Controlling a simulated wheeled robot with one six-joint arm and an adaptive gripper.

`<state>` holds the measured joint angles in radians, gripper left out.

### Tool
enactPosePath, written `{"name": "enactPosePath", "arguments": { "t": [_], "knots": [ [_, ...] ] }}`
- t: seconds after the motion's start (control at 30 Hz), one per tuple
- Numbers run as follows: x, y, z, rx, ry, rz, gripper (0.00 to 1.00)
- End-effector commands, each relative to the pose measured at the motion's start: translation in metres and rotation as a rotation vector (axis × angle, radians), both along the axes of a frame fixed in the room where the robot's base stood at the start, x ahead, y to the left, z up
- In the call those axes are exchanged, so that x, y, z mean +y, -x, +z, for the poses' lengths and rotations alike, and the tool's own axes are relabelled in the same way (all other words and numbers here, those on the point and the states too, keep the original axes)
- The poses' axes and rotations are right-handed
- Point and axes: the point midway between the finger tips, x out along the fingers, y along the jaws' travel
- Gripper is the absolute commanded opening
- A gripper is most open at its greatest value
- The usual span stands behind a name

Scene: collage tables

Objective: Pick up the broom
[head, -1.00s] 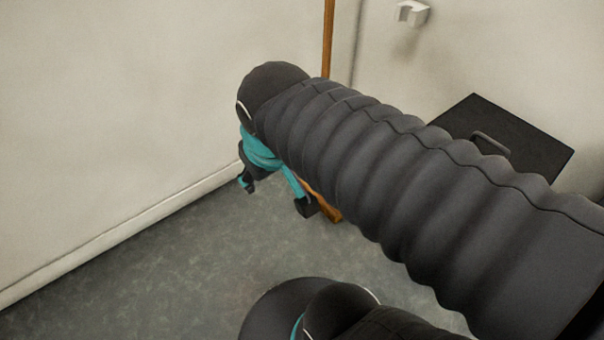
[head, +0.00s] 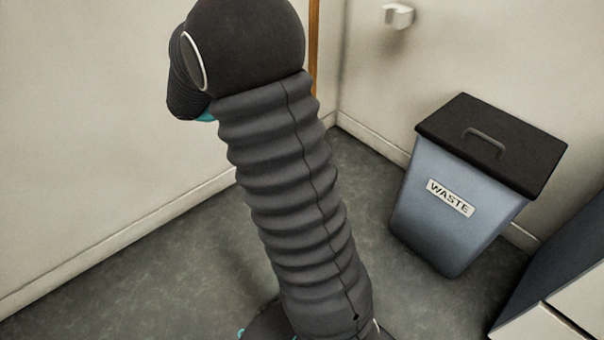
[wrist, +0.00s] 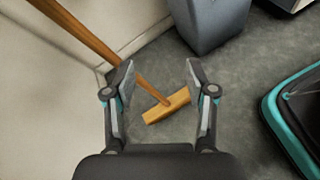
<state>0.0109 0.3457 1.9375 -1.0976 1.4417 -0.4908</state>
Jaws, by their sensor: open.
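The broom (wrist: 94,42) has a long brown wooden handle and a lighter wooden head. In the wrist view it slants down from the upper left, and its head (wrist: 166,107) is on the grey floor near the corner. In the head view only a strip of the handle (head: 314,45) shows behind my arm. My gripper (wrist: 158,72) is open and empty in the wrist view. The handle passes behind its left finger and the head appears between the fingers, farther away. My gripper is hidden behind my arm in the head view.
A blue-grey waste bin (head: 462,215) with a black lid stands right of the corner. A small white wall holder (head: 398,16) is above it. A dark cabinet with pale fronts (head: 560,300) is at lower right. Walls meet behind the broom; floor left of the bin is clear.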

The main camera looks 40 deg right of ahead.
Motion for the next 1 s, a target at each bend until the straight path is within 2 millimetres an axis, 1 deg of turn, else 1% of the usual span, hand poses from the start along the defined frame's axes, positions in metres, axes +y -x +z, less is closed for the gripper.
{"name": "enactPosePath", "arguments": {
  "t": [0.03, 0.2, 0.3, 0.4, 0.57, 0.67, 0.9, 1.0],
  "knots": [
    [-0.006, -0.015, -0.015, 0.062, 0.048, 0.024, 0.56],
    [-0.02, -0.058, -0.043, 0.239, 0.201, 0.105, 0.56],
    [-0.025, -0.078, -0.058, 0.317, 0.274, 0.14, 0.56],
    [-0.027, -0.091, -0.069, 0.371, 0.325, 0.166, 0.56],
    [-0.03, -0.102, -0.077, 0.411, 0.366, 0.185, 0.56],
    [-0.04, -0.102, -0.077, 0.417, 0.372, 0.186, 0.56],
    [-0.083, -0.096, -0.077, 0.417, 0.37, 0.183, 0.56],
    [-0.098, -0.094, -0.077, 0.416, 0.369, 0.185, 0.56]
  ]
}}
